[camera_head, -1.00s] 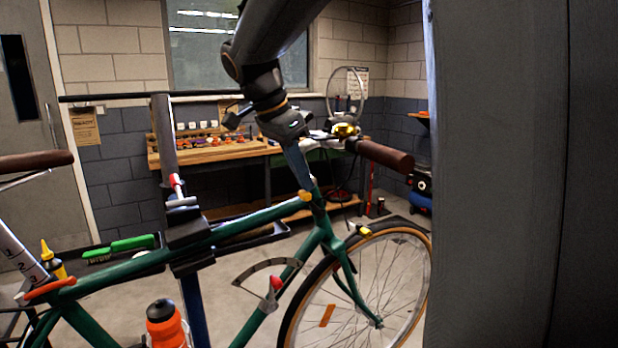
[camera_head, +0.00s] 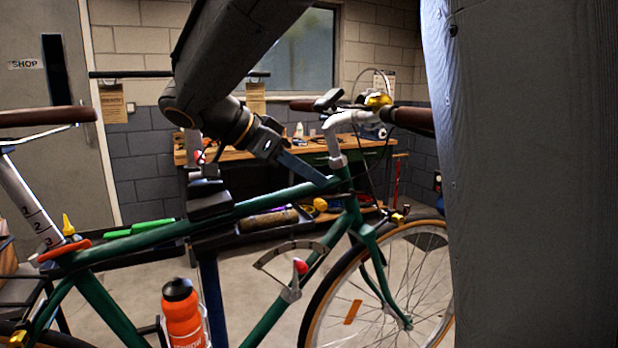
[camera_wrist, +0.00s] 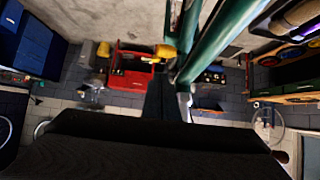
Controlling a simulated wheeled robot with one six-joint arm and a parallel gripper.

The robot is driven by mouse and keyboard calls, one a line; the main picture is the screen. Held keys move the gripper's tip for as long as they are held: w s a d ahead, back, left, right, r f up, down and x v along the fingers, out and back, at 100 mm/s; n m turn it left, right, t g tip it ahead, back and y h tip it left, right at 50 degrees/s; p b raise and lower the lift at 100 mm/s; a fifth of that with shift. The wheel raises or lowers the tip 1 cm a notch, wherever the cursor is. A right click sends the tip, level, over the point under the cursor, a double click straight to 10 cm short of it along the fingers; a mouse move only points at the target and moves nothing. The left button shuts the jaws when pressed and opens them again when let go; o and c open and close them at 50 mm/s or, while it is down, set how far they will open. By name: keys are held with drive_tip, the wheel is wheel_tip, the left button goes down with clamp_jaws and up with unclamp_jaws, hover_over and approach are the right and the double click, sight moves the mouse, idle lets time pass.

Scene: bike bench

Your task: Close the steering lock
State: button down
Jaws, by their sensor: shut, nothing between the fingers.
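The green bicycle (camera_head: 265,208) stands across the head view, its front wheel at the right. A lever with a red knob (camera_head: 300,267) sits at a curved slotted plate (camera_head: 272,257) by the down tube; I cannot tell whether this is the steering lock. My gripper (camera_head: 322,180) is shut and empty, its fingers slanting down to the top tube near the head tube. I cannot tell whether they touch it. In the wrist view, the shut fingers (camera_wrist: 170,100) point at the green tubes (camera_wrist: 212,40), with a yellow piece (camera_wrist: 165,51) close to their tips.
The brown handlebar grip (camera_head: 412,118) and silver stem (camera_head: 338,140) are just right of my gripper. A tray with tools (camera_head: 262,222) lies behind the top tube. An orange bottle (camera_head: 183,318) is on the frame. A large grey surface (camera_head: 530,170) fills the right.

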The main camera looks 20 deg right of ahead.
drive_tip(key=shift+d+r, duration=0.25)
drive_tip(key=shift+d, duration=0.5)
drive_tip(key=f+v, duration=0.1)
drive_tip(key=v, duration=1.2)
drive_tip(key=shift+a, duration=0.45)
